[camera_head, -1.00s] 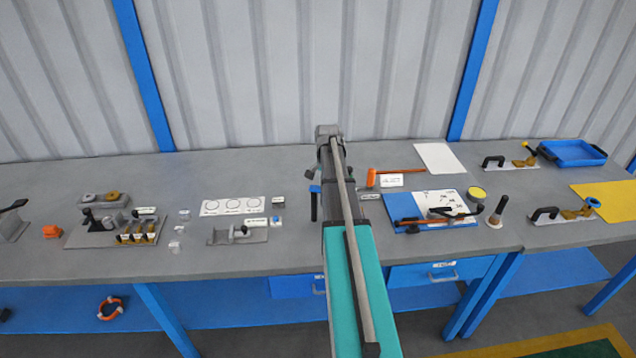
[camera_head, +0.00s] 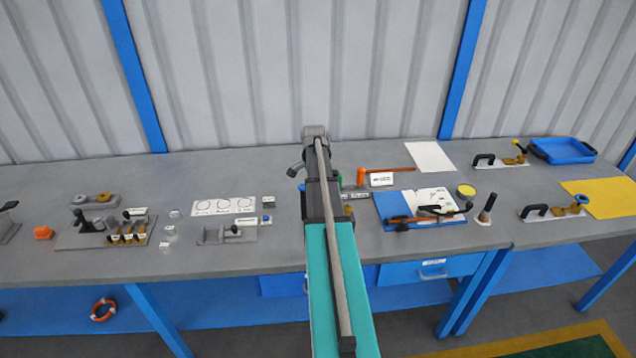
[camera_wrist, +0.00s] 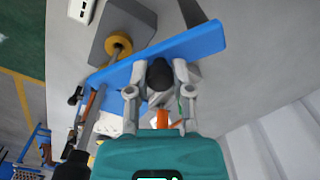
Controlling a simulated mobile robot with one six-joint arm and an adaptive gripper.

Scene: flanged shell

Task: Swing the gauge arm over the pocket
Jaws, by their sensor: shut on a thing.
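The gauge arm, which I take to be the long blue bar (camera_wrist: 200,44), crosses the wrist view from upper right to lower left. A dark round knob (camera_wrist: 160,73) stands on it. My gripper (camera_wrist: 160,90) is shut on this knob, one finger on each side. Beyond the bar is a grey block (camera_wrist: 125,22) with a yellow ring-shaped part (camera_wrist: 118,46) on it. I cannot make out the pocket for sure. In the head view, my own arm hides the gripper and most of the gauge arm.
An orange-handled tool (camera_head: 390,170) and a blue board with papers (camera_head: 385,208) lie right of my arm. A small grey fixture (camera_head: 228,235) and a white card with circles (camera_head: 223,206) lie left. A corrugated wall (camera_head: 230,80) stands behind the bench.

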